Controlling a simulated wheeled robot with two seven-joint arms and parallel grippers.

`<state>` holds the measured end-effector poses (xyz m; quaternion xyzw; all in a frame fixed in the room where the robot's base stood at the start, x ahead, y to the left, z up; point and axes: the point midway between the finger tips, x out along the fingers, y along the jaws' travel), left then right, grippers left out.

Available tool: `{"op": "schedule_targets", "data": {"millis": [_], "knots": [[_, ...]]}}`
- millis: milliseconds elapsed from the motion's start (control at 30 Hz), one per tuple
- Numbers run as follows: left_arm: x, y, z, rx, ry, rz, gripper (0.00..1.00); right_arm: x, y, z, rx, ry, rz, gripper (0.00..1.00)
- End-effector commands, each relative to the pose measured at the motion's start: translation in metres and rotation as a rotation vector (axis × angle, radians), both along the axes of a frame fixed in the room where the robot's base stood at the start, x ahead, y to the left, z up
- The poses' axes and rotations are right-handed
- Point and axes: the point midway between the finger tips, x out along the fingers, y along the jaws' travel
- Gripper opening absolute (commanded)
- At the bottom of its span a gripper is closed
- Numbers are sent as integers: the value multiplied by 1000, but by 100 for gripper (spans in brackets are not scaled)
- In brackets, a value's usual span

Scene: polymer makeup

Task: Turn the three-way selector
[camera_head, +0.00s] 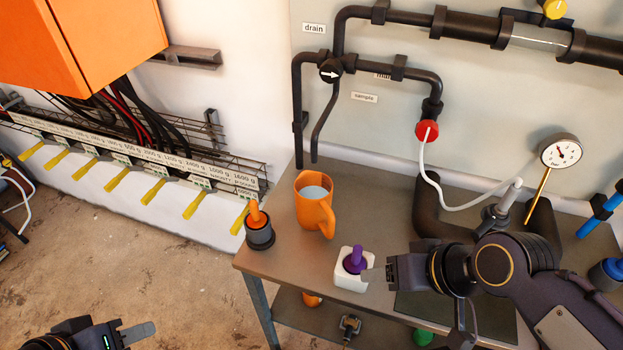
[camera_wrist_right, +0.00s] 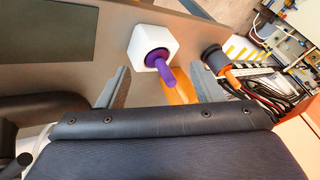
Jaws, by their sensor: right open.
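The three-way selector (camera_head: 330,71) is a round black knob with a white arrow, on the dark pipes of the wall panel. Its arrow points right. Labels near it read "drain" (camera_head: 314,28) and "sample" (camera_head: 364,97); another, right of the knob, is partly hidden by pipe. My right gripper (camera_head: 376,272) is open and empty, well below the selector, beside a purple handle (camera_head: 356,259) in a white block (camera_head: 350,282). In the right wrist view the purple handle (camera_wrist_right: 168,74) shows between the spread fingers. My left gripper (camera_head: 136,333) is at the bottom left edge, partly cut off.
An orange jug (camera_head: 314,207) and a black holder (camera_head: 260,237) with an orange handle stand on the table (camera_head: 285,240). Space before the selector looks clear.

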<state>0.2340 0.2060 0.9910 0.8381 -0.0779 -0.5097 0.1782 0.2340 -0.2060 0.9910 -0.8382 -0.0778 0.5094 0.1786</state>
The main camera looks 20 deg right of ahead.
Motion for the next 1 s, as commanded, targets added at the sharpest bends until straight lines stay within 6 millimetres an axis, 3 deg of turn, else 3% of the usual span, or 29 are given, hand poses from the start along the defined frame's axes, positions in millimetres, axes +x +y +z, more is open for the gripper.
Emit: {"op": "schedule_targets", "data": {"millis": [267, 367, 467, 633, 800, 900, 1000], "knots": [[0, 0, 0, 0, 0, 0, 36, 0, 0, 0, 0, 0, 1, 61], [0, 0, 0, 0, 0, 0, 36, 11, 4, 7, 8, -40, 15, 61], [0, 0, 1, 0, 0, 0, 36, 44, 15, 30, 30, -171, 48, 61], [0, 0, 3, 0, 0, 0, 36, 136, 46, 104, 69, -552, 63, 61], [0, 0, 5, 0, 0, 0, 36, 212, 62, 173, 28, -879, -77, 61], [0, 0, 6, 0, 0, 0, 36, 243, 64, 197, -55, -996, -212, 61], [0, 0, 7, 0, 0, 0, 36, 262, 64, 207, -184, -1053, -361, 61]]}}
